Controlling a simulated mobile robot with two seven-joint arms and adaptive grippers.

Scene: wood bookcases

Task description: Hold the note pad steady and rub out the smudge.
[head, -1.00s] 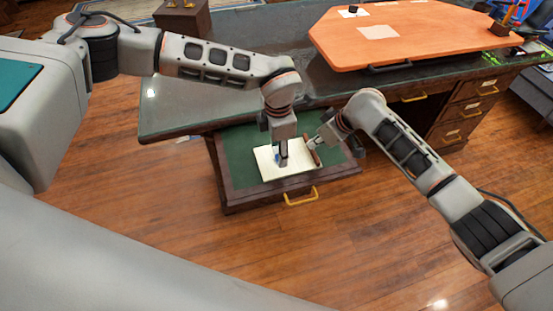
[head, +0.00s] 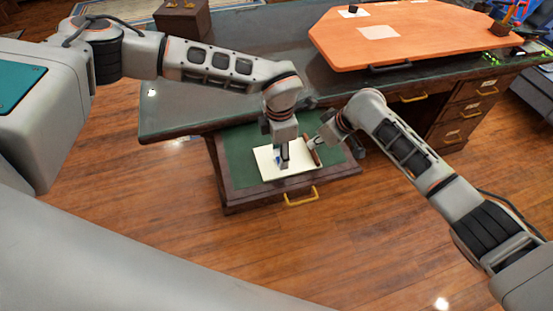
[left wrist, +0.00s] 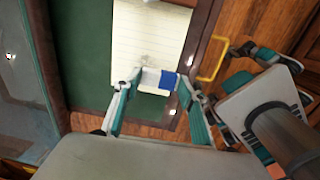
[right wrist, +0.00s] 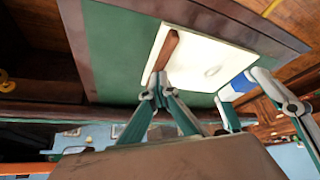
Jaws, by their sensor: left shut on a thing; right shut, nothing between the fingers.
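The note pad (head: 266,164) is a cream ruled pad lying in the open green-lined drawer. A brown strip (right wrist: 167,50) lies along one end of it. A faint grey smudge (right wrist: 211,72) shows on the paper in the right wrist view; it also shows in the left wrist view (left wrist: 148,59). My left gripper (left wrist: 161,83) is shut on a white and blue eraser (left wrist: 167,79), close over the pad; I cannot tell whether the eraser touches the paper. My right gripper (right wrist: 155,92) is shut and empty, its tips at the brown strip, apparently touching it.
The drawer (head: 240,200) has raised wooden walls around the pad and a yellow handle (head: 301,197). The dark desk top (head: 190,108) overhangs behind it. An orange board (head: 430,40) lies on the desk at the right. Open wooden floor lies in front.

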